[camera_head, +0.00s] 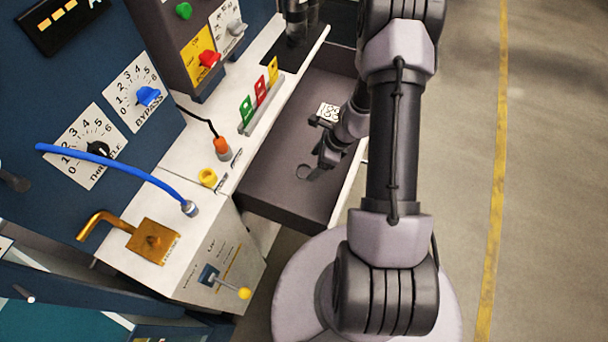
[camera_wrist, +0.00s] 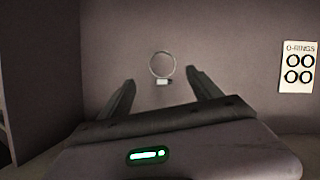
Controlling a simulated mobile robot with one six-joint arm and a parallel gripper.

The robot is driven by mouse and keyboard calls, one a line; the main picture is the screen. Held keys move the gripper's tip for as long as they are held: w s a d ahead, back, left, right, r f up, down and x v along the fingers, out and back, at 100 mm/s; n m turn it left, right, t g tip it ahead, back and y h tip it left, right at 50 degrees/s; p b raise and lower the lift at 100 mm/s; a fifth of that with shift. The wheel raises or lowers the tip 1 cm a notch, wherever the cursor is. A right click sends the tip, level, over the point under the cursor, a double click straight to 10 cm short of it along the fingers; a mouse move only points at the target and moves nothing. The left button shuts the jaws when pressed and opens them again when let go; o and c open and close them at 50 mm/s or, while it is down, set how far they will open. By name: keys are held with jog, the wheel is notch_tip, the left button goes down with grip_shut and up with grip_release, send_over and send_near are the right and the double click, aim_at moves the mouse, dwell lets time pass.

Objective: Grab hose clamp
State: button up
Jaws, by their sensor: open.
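The hose clamp (camera_wrist: 162,66) is a thin metal ring with a small pale block at its lower edge. In the wrist view it lies on the drawer floor, ahead of and between my gripper's (camera_wrist: 158,82) two fingers. The fingers are spread apart with nothing between them, and the clamp is beyond the tips. In the head view my gripper (camera_head: 325,158) reaches into the dark open drawer (camera_head: 262,195). The clamp (camera_head: 309,173) shows there as a faint ring just below the fingers. It is not clear how high the fingers are above the floor.
An O-rings card (camera_wrist: 298,67) lies to the right in the drawer; it also shows in the head view (camera_head: 328,112). Drawer walls surround my gripper. The white counter on the left carries a rack of coloured tags (camera_head: 260,97), an orange plug (camera_head: 221,146) and a blue hose (camera_head: 120,163).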

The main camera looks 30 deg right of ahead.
aim_at(304, 171)
jog(key=b+x, duration=0.1)
jog(key=x, duration=0.1)
jog(key=b+x, duration=0.1)
jog(key=x, duration=0.3)
jog(key=shift+w+b, duration=0.4)
jog(key=shift+r, duration=0.25)
jog(key=shift+c, duration=0.2)
jog(key=c, duration=1.4)
